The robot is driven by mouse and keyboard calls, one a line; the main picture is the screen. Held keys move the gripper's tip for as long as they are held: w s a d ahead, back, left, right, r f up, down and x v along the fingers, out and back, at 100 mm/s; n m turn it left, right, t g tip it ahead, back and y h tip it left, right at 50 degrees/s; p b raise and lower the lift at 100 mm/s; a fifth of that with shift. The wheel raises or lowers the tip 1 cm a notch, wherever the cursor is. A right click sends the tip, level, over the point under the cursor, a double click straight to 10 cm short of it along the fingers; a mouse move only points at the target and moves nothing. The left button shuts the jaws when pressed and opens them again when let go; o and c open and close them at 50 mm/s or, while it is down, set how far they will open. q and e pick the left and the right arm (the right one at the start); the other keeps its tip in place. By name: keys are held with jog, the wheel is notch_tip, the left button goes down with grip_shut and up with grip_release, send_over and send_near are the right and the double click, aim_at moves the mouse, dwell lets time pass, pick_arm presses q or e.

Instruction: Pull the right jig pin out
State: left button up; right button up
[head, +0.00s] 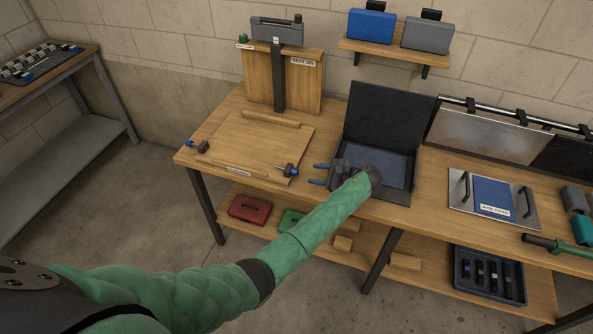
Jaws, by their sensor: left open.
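The right jig pin (290,170), dark with a blue end, sits at the front right corner of the wooden jig board (240,146). The left jig pin (199,146) is at the board's left edge. My left gripper (318,173) is open, its two blue-tipped fingers pointing left toward the right jig pin. A small gap shows between the fingertips and the pin, and nothing is seen between the fingers. My right gripper is not in view.
An open black case (406,190) lies just right of the jig, partly behind my left gripper. A wooden upright with a grey device (277,30) stands behind the board. A metal plate with handles (519,213) and a green-handled tool (568,248) lie farther right.

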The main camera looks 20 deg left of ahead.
pick_arm(q)
jog(key=shift+a+f+p, duration=0.1)
jog(key=shift+a+p, duration=0.45)
jog(key=shift+a, duration=0.2)
jog(key=p+x, duration=0.1)
jog(key=x, duration=0.3)
jog(key=shift+w+a+f+p, duration=0.15)
jog(key=shift+a+f+p, duration=0.2)
jog(key=shift+a+p, duration=0.05)
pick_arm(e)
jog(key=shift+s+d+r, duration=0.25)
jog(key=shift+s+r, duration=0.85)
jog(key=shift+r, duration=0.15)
pick_arm(q)
jog(key=shift+a, duration=0.1)
jog(key=shift+c, duration=0.5)
